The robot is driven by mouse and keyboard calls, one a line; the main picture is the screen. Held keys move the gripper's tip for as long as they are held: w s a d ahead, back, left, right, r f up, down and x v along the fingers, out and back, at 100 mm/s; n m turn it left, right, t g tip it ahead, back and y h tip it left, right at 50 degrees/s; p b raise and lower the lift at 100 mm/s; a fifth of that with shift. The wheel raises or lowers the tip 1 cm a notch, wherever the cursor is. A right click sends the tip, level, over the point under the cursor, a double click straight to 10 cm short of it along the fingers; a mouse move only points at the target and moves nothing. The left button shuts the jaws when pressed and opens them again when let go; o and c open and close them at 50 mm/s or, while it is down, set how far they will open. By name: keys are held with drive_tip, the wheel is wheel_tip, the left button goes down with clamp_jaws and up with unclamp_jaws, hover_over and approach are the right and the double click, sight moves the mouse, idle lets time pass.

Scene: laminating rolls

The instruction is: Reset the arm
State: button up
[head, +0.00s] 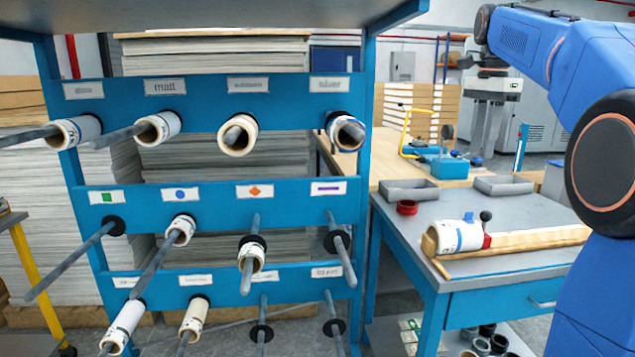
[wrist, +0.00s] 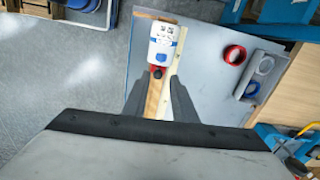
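My blue arm reaches in from the right in the head view. My gripper (head: 486,142) hangs pointing down above the far part of the workbench area. In the wrist view my gripper (wrist: 158,88) has its two dark fingers apart with nothing held between them. Below it, a white roll with blue print (wrist: 166,45) lies on a wooden cradle (wrist: 153,100), clear of the fingers. The same roll (head: 458,237) shows in the head view at the left end of the cradle (head: 540,240), beside a red part with a black knob (head: 487,228).
A blue rack (head: 215,205) with labelled pegs, several holding rolls, stands at left. The grey bench (head: 400,215) carries a red ring (head: 406,207) and two grey trays (head: 408,190) (head: 503,186). Behind it is a wooden table (head: 385,165) with a yellow-framed tool (head: 415,130).

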drive_tip(key=s+a+f+n+t, duration=0.1)
drive_tip(key=s+a+f+n, duration=0.4)
drive_tip(key=s+f, duration=0.4)
drive_tip(key=s+a+f+n+t, duration=0.2)
drive_tip(key=s+a+f+n, duration=0.3)
drive_tip(key=s+f, duration=0.5)
drive_tip(key=s+a+f+n+t, duration=0.1)
drive_tip(key=s+a+f+n, duration=0.4)
drive_tip(key=s+f, duration=0.5)
wheel_tip(320, 180, down, 5)
drive_tip(key=shift+s+a+r+n+t, duration=0.1)
drive_tip(key=shift+s+a+n+t, duration=0.15)
drive_tip(key=shift+n, duration=0.75)
